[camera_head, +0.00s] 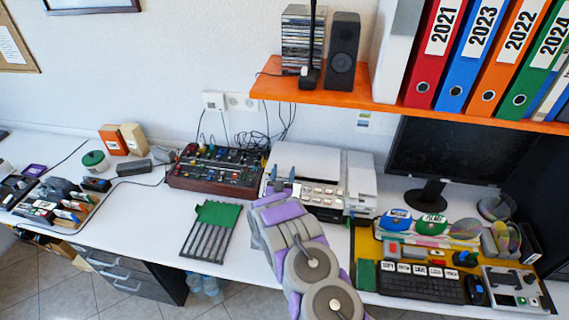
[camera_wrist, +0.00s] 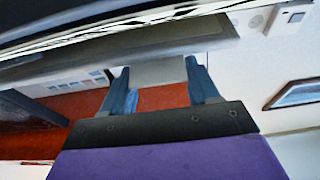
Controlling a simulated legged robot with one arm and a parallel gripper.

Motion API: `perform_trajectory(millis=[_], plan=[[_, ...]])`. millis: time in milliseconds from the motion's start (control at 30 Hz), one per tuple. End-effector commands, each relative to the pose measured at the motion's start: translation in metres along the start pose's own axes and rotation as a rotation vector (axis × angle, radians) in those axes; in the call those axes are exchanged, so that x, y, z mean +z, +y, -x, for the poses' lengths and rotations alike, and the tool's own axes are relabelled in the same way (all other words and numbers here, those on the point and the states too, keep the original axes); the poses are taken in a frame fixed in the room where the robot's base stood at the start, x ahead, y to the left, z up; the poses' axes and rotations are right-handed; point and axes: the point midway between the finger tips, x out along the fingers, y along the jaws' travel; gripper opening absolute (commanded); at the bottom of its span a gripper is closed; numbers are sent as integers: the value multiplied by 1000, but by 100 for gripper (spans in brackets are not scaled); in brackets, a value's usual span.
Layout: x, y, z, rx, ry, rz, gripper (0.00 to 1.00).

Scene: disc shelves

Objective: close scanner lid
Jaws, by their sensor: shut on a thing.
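The scanner's light grey lid (camera_head: 308,161) tops the grey scanner (camera_head: 320,196) at the middle of the table. Whether the lid is fully down cannot be told from the head view. My gripper (camera_head: 281,188) is at the scanner's front left, its blue fingers at the lid's front edge. In the wrist view, my gripper (camera_wrist: 160,72) has a finger on each side of a light grey tab (camera_wrist: 158,70), which seems part of the lid. The lid's underside (camera_wrist: 120,50) spans the upper part of that view, tilted. My arm hides the scanner's lower left front.
A red-brown mixer board (camera_head: 215,170) stands left of the scanner. A dark rack with a green top (camera_head: 210,232) lies in front of it. An orange shelf (camera_head: 370,107) with binders hangs above right. A yellow mat (camera_head: 367,245) with keyboard and discs lies right.

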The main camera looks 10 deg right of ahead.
Motion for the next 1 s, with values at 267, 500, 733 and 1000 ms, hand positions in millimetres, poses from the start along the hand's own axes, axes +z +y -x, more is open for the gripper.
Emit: perform_trajectory(millis=[267,500,733,1000], plan=[[25,-2,11,-6,-10,3,6],[29,-2,12,-6,-10,3,5],[30,-2,12,-6,-11,3,5],[29,-2,11,-4,-10,2,81]])
